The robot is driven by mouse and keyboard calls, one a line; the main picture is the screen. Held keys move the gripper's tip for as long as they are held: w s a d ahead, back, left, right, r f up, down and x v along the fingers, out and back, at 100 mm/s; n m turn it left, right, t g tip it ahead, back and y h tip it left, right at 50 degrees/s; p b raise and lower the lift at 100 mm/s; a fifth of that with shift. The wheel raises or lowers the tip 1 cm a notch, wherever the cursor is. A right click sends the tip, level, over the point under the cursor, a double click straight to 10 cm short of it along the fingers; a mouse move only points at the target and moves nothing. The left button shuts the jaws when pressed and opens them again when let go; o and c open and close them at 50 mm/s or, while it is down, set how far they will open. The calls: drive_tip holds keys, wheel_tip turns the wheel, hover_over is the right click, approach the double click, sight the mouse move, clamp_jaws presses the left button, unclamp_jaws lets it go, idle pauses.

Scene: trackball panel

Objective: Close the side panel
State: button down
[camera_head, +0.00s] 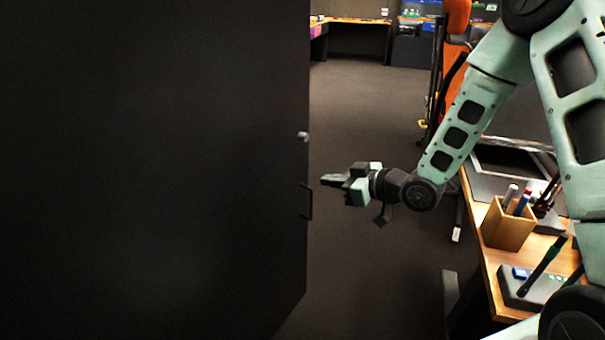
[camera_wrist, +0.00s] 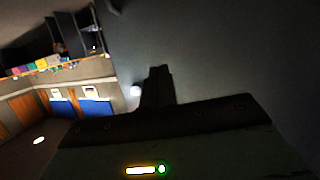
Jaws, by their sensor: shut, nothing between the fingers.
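The side panel (camera_head: 160,160) is a large dark upright panel that fills the left half of the head view. It has a small pale knob (camera_head: 302,136) and a dark bar handle (camera_head: 308,202) near its right edge. My gripper (camera_head: 326,180) is shut and empty, pointing left just beside that edge, near the handle's height. I cannot tell whether it touches the panel. In the wrist view, the dark shut fingers of my gripper (camera_wrist: 158,85) stand in front of the grey panel surface (camera_wrist: 220,60), with a round white knob (camera_wrist: 135,91) to their left.
A wooden desk (camera_head: 482,265) stands at the lower right under my arm, with a wooden pen holder (camera_head: 508,225) on it. An orange chair (camera_head: 455,50) is behind. Open carpet (camera_head: 370,110) lies beyond the panel's edge. Other desks stand at the back.

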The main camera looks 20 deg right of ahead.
drive_tip(key=d+t+y+b, duration=0.1)
drive_tip(key=d+t+y, duration=0.1)
drive_tip(key=d+t, duration=0.15)
drive_tip(key=p, duration=0.1)
approach(293, 159)
drive_tip(key=shift+m+g, duration=0.35)
drive_tip(key=shift+m, duration=0.05)
drive_tip(key=x, duration=0.5)
drive_tip(key=shift+w+a+r, duration=0.1)
drive_tip(key=shift+w+r, duration=0.05)
drive_tip(key=shift+r, duration=0.15)
drive_tip(key=shift+w+a, duration=0.45)
drive_tip(key=shift+w, duration=0.15)
